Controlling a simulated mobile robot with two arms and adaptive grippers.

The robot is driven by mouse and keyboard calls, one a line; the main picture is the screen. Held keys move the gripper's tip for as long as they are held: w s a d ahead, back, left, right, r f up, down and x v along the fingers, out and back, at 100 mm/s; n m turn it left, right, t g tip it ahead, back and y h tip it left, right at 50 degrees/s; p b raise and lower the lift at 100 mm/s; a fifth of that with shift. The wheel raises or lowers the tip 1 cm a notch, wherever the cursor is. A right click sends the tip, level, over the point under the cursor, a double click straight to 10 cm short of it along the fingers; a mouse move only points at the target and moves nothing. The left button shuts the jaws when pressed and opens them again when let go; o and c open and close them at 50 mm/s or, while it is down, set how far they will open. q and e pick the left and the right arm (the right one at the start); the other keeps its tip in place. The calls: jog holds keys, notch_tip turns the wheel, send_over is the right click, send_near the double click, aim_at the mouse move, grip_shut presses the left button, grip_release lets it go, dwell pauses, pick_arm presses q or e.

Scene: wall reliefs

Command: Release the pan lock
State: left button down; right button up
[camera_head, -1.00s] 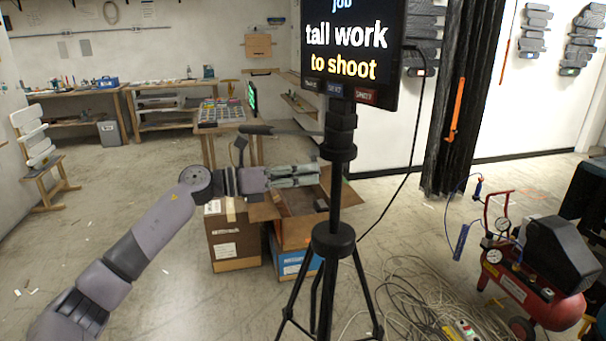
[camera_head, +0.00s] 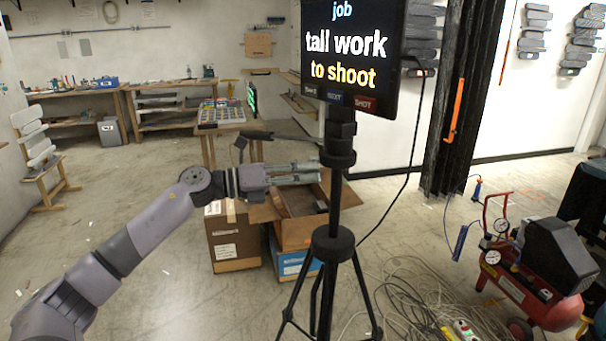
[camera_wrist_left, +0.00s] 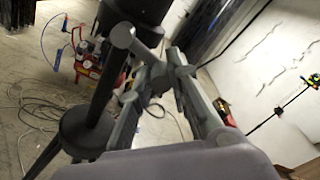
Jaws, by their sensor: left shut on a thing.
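The black tripod (camera_head: 334,240) stands upright in the middle of the head view, with a collared head (camera_head: 337,150) under the screen. A dark pan handle (camera_head: 285,135) runs left from that head. My left gripper (camera_head: 318,174) comes in from the left, with its fingertips at the column just below the head. In the left wrist view, my gripper's grey fingers (camera_wrist_left: 152,78) close around a small grey lever, which I take as the pan lock (camera_wrist_left: 124,37), beside the black head (camera_wrist_left: 138,10). The exact contact is partly hidden. My right gripper is out of view.
The screen (camera_head: 353,50) reads "tall work to shoot". Loose cables (camera_head: 400,290) lie right of the tripod legs, near a red compressor (camera_head: 530,285).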

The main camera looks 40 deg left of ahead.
pick_arm(q)
jog(key=shift+a+r+n+p, duration=0.1)
jog(key=shift+r+n+p, duration=0.65)
jog(key=shift+r+n, duration=0.5)
jog(key=shift+f+n, duration=0.15)
jog(key=shift+n, duration=0.1)
jog(key=c, duration=1.7)
grip_release()
jog(key=shift+o, duration=0.8)
jog(key=shift+w+d+f, duration=0.1)
jog(key=shift+d+f, duration=0.1)
jog(key=shift+f, duration=0.05)
jog(key=v, duration=1.2)
